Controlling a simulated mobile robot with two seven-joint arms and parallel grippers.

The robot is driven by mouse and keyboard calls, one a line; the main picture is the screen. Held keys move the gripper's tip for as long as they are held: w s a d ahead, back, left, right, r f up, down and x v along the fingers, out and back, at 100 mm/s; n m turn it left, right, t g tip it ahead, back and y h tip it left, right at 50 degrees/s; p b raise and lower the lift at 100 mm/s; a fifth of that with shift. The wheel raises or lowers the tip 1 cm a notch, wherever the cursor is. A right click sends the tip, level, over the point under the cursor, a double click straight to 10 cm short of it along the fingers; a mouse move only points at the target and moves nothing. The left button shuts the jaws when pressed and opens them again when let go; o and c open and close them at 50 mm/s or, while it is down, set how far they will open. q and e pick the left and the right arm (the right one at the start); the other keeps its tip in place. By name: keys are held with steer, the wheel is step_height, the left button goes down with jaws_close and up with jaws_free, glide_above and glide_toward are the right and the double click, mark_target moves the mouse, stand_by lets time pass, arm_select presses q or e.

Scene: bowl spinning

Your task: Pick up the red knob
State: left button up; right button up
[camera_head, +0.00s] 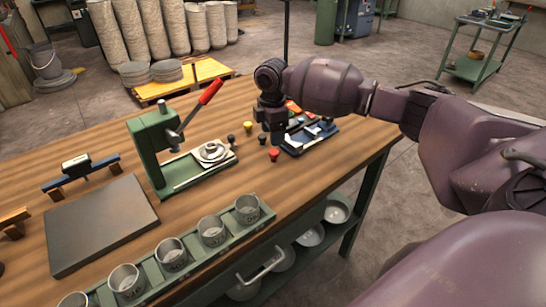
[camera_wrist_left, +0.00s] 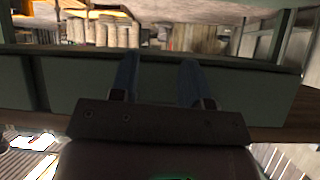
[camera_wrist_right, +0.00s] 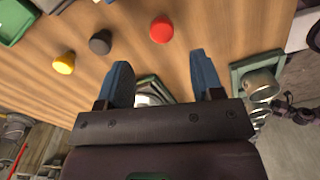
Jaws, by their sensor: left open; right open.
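The red knob (camera_head: 274,154) stands on the wooden workbench (camera_head: 95,150), near the dark tray at the right. It shows as a red disc in the right wrist view (camera_wrist_right: 162,30), ahead of the fingertips. My right gripper (camera_wrist_right: 160,72) is open and empty, with blue fingers apart. In the head view, my right gripper (camera_head: 272,136) points down near the red knob and is partly dark against the tray. My left gripper (camera_wrist_left: 158,68) is open and empty in its wrist view, before a dark green beam; it is outside the head view.
A dark knob (camera_wrist_right: 100,42) and a yellow knob (camera_wrist_right: 64,64) stand beside the red one. A green lever press (camera_head: 155,145) is left of them. The tray with small parts (camera_head: 310,135) is close on the right. A rack of metal cups (camera_head: 190,255) lines the front edge.

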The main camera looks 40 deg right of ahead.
mark_target(273, 152)
step_height(273, 152, down, 8)
steer(key=shift+s+r+b, duration=0.15)
steer(key=shift+r+b, duration=0.05)
steer(key=shift+b, duration=0.2)
steer(key=shift+r, duration=0.1)
steer(key=c, duration=1)
